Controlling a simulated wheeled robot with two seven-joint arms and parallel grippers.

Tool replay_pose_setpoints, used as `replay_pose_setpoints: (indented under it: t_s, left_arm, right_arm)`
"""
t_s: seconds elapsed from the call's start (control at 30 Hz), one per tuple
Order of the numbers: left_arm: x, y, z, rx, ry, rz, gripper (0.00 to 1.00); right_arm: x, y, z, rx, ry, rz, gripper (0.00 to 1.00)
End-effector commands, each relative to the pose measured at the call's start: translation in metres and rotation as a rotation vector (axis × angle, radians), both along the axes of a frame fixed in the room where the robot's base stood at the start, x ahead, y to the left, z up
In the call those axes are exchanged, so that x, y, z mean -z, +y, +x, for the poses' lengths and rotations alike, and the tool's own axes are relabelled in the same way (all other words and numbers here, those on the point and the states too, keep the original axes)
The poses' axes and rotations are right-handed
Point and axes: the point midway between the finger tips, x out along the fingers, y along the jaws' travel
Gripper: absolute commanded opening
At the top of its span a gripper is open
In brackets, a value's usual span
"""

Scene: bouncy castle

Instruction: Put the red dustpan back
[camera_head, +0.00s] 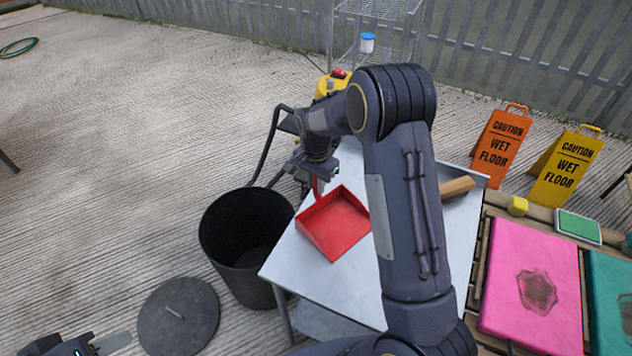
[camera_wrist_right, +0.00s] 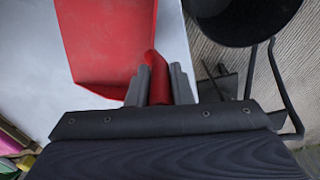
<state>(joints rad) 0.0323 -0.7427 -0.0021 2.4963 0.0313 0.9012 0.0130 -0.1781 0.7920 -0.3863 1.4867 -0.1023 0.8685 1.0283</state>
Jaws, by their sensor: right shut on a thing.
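The red dustpan (camera_head: 336,222) is at the left part of the pale metal table (camera_head: 300,262), near its edge; I cannot tell whether it touches the top. My right gripper (camera_head: 322,180) is shut on its handle. In the right wrist view the handle (camera_wrist_right: 153,66) runs between the two fingers of the right gripper (camera_wrist_right: 158,88), and the red pan (camera_wrist_right: 105,40) spreads out above it. My left gripper (camera_head: 90,345) shows only in part at the bottom left corner, away from the table. Its fingers are too little seen to judge.
A black bin (camera_head: 222,240) stands left of the table, with a round dark lid (camera_head: 178,316) on the ground. A wooden-handled thing (camera_head: 457,187) lies on the table. Orange (camera_head: 500,145) and yellow (camera_head: 566,170) signs and a pink pad (camera_head: 530,280) are at right.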

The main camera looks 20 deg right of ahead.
Motion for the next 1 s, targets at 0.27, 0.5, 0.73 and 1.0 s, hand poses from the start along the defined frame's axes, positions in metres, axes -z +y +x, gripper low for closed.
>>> replay_pose_setpoints:
  t_s: [0.27,0.5,0.73,1.0]
  left_arm:
    - [0.001,0.0,0.0,0.0,0.0,0.0,0.36]
    - [-0.002,0.0,0.0,0.0,0.0,0.0,0.36]
    - [0.002,0.0,0.0,0.0,0.0,0.0,0.36]
    - [0.006,0.0,0.0,0.0,0.0,0.0,0.36]
  right_arm:
    - [0.001,0.0,0.0,0.0,0.0,0.0,0.41]
    - [-0.003,0.0,0.0,0.0,0.0,0.0,0.41]
    - [-0.035,0.0,0.001,0.0,-0.007,0.0,0.41]
    - [-0.093,0.0,0.001,0.0,-0.006,0.0,0.41]
